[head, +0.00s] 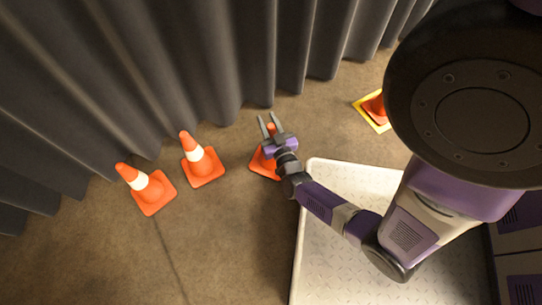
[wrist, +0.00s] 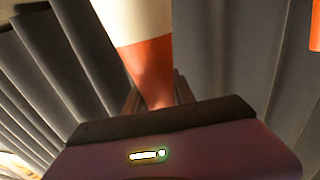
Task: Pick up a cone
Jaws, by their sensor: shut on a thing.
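My gripper (head: 268,117) reaches out over the floor and is shut on the tip of an orange cone (head: 262,165) with a square base. My gripper hides much of this cone in the head view. In the wrist view the held cone (wrist: 150,65) shows its orange tip between the fingers and its white band beyond. I cannot tell whether its base touches the floor. Two more orange cones with white bands stand to the left, a nearer-to-centre cone (head: 202,163) and a far-left cone (head: 148,190).
A yellow-edged square (head: 366,103) with an orange cone (head: 376,109) on it lies at the right, partly hidden by my arm. Grey pleated curtains (head: 205,60) hang along the back. A pale tread-plate platform (head: 320,260) lies below my arm. Brown floor at lower left is clear.

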